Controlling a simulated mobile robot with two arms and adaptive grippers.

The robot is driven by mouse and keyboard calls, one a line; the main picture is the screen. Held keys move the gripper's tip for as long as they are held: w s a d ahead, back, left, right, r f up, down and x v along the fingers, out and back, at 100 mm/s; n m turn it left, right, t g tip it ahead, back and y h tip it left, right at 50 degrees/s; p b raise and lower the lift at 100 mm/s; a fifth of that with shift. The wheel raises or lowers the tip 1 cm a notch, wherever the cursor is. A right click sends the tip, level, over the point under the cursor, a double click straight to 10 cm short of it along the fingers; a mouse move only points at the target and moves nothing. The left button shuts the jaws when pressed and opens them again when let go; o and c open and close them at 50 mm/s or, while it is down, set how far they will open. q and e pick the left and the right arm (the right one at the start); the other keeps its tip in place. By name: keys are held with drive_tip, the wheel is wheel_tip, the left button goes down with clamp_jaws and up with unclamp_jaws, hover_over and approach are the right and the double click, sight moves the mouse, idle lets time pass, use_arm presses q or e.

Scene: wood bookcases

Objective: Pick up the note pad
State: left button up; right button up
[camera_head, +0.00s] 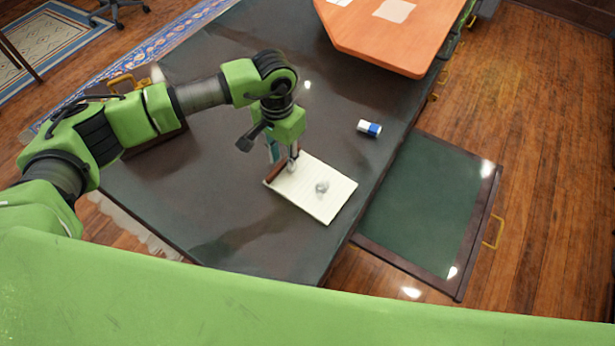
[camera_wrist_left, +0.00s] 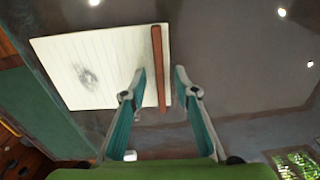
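The note pad (camera_head: 318,203) lies flat on the dark desk, with lined cream paper, a grey scribble and a red-brown strip along one edge. It also shows in the left wrist view (camera_wrist_left: 110,55), with the strip at its right side. My left gripper (camera_head: 283,160) is at the strip edge of the pad. In the left wrist view the left gripper (camera_wrist_left: 160,73) is open, its fingers apart on either side of the strip: one over the paper, the other over the desk. Contact with the pad cannot be told. My right gripper is not in view.
A blue and white eraser (camera_head: 369,128) lies on the desk (camera_head: 220,200) beyond the pad. An open drawer or panel with a green surface (camera_head: 425,205) juts out at the right. An orange-topped board (camera_head: 400,35) stands at the back. Bare desk surrounds the pad.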

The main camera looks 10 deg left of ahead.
use_arm(q)
drive_tip(key=shift+f, duration=0.2)
clamp_jaws()
